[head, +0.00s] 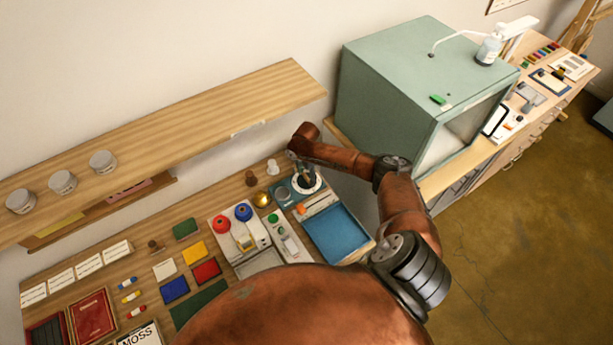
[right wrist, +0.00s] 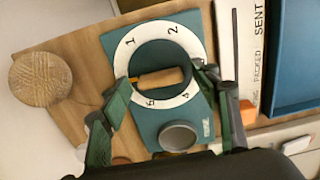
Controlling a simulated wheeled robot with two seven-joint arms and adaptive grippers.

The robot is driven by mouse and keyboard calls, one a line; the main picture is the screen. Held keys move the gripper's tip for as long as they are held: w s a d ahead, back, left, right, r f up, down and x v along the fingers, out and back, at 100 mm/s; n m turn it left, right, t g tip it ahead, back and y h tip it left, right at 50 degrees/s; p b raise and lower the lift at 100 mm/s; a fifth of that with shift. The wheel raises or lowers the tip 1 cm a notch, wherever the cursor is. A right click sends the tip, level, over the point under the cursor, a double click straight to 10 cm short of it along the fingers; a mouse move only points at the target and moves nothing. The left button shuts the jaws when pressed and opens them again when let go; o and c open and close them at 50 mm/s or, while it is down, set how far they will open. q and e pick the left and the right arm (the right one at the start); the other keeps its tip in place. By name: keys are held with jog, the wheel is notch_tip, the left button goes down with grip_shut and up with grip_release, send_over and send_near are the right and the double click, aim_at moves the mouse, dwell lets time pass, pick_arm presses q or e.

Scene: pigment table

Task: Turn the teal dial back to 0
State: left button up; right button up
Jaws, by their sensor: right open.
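The teal dial's plate (right wrist: 120,44) lies on the wooden table in the right wrist view. In the head view, the white ring (head: 309,191) shows partly under my right gripper (head: 305,176).
A grey round cup (right wrist: 178,137) sits on the plate's near side. A blue tray (head: 338,233) and a panel marked PACKED and SENT lie to the right. A round wooden piece (right wrist: 41,79) stands left. A shelf (head: 200,135) overhangs the back; a green cabinet (head: 390,95) stands right.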

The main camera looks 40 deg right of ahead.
jog(key=shift+r, duration=3.75)
